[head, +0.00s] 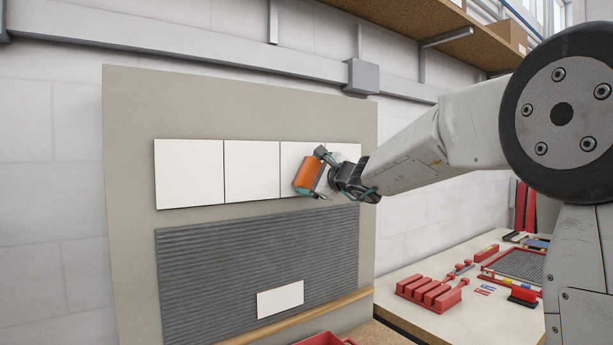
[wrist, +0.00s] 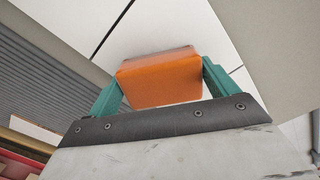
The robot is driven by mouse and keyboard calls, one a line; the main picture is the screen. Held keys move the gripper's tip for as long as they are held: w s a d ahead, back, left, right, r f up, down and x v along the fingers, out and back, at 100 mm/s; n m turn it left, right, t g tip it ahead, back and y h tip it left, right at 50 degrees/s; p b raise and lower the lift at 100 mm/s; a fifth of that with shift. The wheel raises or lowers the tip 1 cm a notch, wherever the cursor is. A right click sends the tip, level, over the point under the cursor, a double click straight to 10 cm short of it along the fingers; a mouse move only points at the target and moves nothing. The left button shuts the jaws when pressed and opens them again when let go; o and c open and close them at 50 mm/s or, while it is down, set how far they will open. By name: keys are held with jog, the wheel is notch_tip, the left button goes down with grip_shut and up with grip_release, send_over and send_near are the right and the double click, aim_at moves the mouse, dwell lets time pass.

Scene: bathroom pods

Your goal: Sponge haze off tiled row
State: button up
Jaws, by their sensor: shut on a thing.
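The orange sponge (head: 309,173) is held at the right part of the row of white tiles (head: 190,172). My gripper (head: 322,178) is shut on it, and its green fingers grip the sponge's two sides. In the wrist view the sponge (wrist: 160,77) sits between the fingers in front of white tiles (wrist: 165,25) with dark joints. I cannot tell whether the sponge touches the tile face. The right end of the row is partly hidden by my gripper. No haze can be made out on the visible tiles.
Below the row is a grey ridged bed (head: 250,255) with one white tile (head: 280,299) on it. A wooden ledge (head: 320,311) runs beneath. A red container (head: 325,339) shows at the bottom edge. A bench (head: 430,315) with red holders stands at the right.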

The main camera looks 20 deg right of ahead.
jog(key=shift+w+d, duration=1.2)
jog(key=shift+d, duration=2.4)
jog(key=shift+w+d, duration=1.2)
jog(key=shift+d, duration=2.35)
jog(key=shift+s+a+r, duration=0.25)
jog(key=shift+s+a, duration=0.35)
jog(key=shift+a, duration=1.25)
jog(key=shift+s+a+r, duration=0.3)
jog(key=shift+s+a, duration=0.25)
jog(key=shift+a, duration=1.35)
jog(key=shift+s+a+r, duration=0.25)
jog(key=shift+s+a, duration=0.35)
jog(key=shift+a, duration=1.25)
jog(key=shift+s+a, duration=0.4)
jog(key=shift+a, duration=0.7)
jog(key=shift+s+a, duration=0.45)
jog(key=shift+a, duration=0.7)
jog(key=shift+s+a, duration=0.4)
jog(key=shift+a, duration=0.7)
jog(key=shift+w+r, duration=0.15)
jog(key=shift+r, duration=0.65)
jog(key=w+d, duration=0.2)
jog(key=d, duration=0.5)
jog(key=w+d, duration=0.2)
jog(key=d, duration=0.5)
jog(key=shift+w+d, duration=0.25)
jog(key=shift+d, duration=0.05)
